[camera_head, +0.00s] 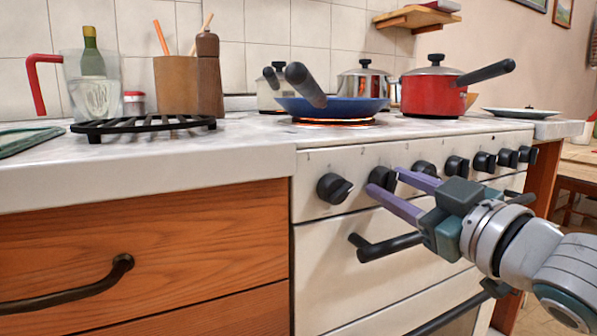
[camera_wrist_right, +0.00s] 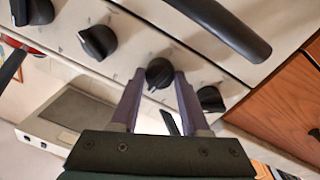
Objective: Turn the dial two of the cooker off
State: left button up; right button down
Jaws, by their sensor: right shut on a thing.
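The cooker (camera_head: 325,235) has a white front panel with a row of several black dials. Dial two (camera_head: 381,176) is second from the left, and its knob also shows in the wrist view (camera_wrist_right: 159,71). My right gripper (camera_head: 384,180) reaches in from the right, its purple fingers shut on dial two, one on each side; in the wrist view the fingertips (camera_wrist_right: 160,78) flank the knob. Dial one (camera_head: 334,188) is left of it, and a third dial (camera_head: 424,168) is to its right. My left gripper is not in view.
A black oven handle (camera_head: 385,245) sticks out below the dials, close under my right gripper. A blue pan (camera_head: 335,107) sits over a glowing burner (camera_head: 333,122). A red pot (camera_head: 433,92) stands on the hob. Wooden drawers (camera_head: 190,240) are to the left.

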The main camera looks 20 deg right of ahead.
jog(key=shift+n, duration=1)
jog(key=shift+p, duration=0.3)
jog(key=shift+c, duration=2)
grip_release()
jog(key=shift+s, duration=0.5)
jog(key=s+p, duration=0.2)
jog(key=s, duration=0.7)
jog(key=shift+d+f, duration=0.2)
jog(key=shift+f, duration=0.1)
